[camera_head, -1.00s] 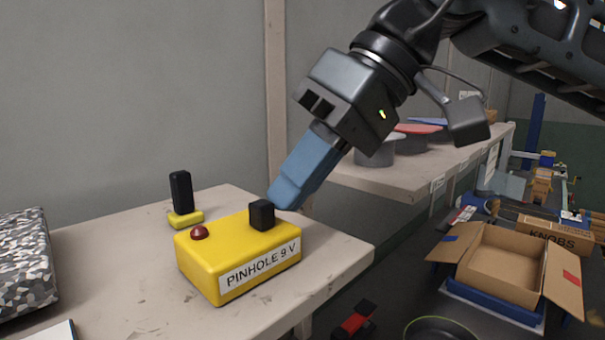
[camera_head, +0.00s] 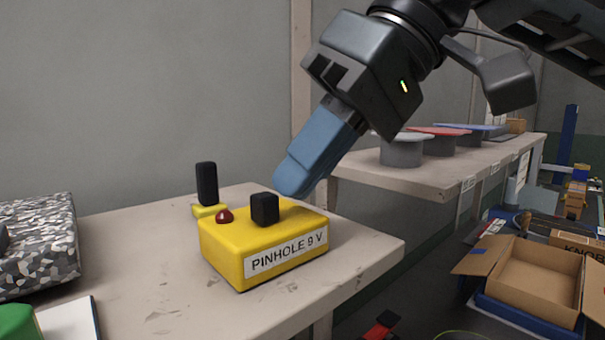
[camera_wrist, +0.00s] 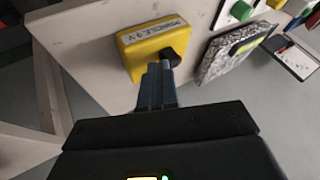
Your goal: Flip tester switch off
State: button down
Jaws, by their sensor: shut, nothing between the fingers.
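The tester is a yellow box (camera_head: 225,262) labelled "PINHOLE 9 V", standing near the table's right edge. A black switch (camera_head: 265,209) stands up from its top, with a dark red lamp (camera_head: 225,216) to its left. I cannot tell clearly which way the switch is thrown. My gripper (camera_head: 289,188) has blue fingers, shut and empty, just right of and slightly above the switch. A small gap shows between them in the head view. In the wrist view the yellow box (camera_wrist: 136,57) and dark switch (camera_wrist: 171,57) lie just beyond the fingertips (camera_wrist: 160,68).
A black-handled tool with a yellow base (camera_head: 207,187) stands behind the tester. A speckled block (camera_head: 38,250) and a green object (camera_head: 18,322) are at left. A shelf with round pans (camera_head: 403,150) is behind right, and an open carton (camera_head: 535,275) lower right.

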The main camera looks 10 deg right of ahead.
jog(key=v, duration=0.7)
jog(key=shift+b, duration=0.4)
jog(key=shift+d+f, duration=0.1)
